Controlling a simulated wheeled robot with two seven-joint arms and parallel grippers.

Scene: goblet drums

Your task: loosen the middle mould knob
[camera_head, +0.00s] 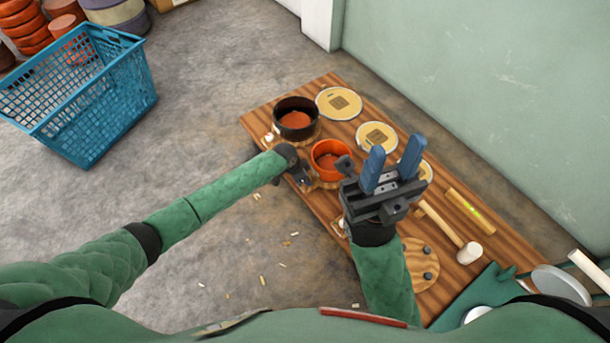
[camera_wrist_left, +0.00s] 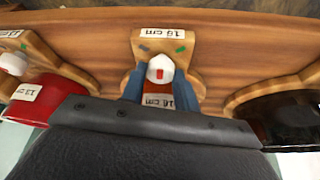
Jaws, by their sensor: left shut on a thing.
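The middle mould is the orange round one (camera_head: 331,150) on the wooden bench, between a black round mould (camera_head: 296,105) and a third one mostly hidden behind my right gripper. In the left wrist view its white knob (camera_wrist_left: 160,66) with a red mark sits on a wooden bracket (camera_wrist_left: 150,45) labelled 16 cm. My left gripper (camera_wrist_left: 160,80) has its blue fingers on both sides of this knob and is shut on it. In the head view the left fingers are hidden by the wrist. My right gripper (camera_head: 396,146) is open and empty above the bench, fingers pointing away.
Round discs with square centres (camera_head: 339,103) lie along the bench's back. A mallet (camera_head: 468,252) and a spirit level (camera_head: 470,209) lie to the right. The red mould (camera_wrist_left: 40,98) and black mould flank the middle one in the wrist view. A blue basket (camera_head: 95,110) stands left on the floor.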

